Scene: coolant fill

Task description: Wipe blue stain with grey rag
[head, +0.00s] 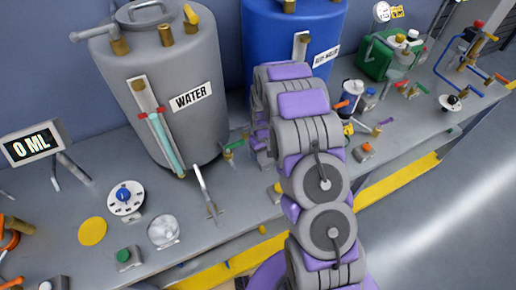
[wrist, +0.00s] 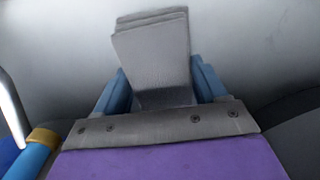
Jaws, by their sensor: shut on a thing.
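My gripper (wrist: 163,92) shows in the wrist view with its two blue fingers on either side of a grey folded cloth, the grey rag (wrist: 153,52). It is shut on the rag, which sticks out beyond the fingers. A plain pale grey surface fills the background behind the rag. I cannot tell whether the rag touches it. In the head view my arm reaches to the back of the bench near the blue tank, and its own links hide the gripper and rag. I make out no blue stain in either view.
A grey WATER tank (head: 165,125) and a blue tank (head: 262,30) stand on the bench (head: 245,205). A display reading 0 ML (head: 32,146), a dial (head: 126,197) and a yellow disc (head: 93,231) are at left. A green container (head: 374,59) and small fittings crowd the right.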

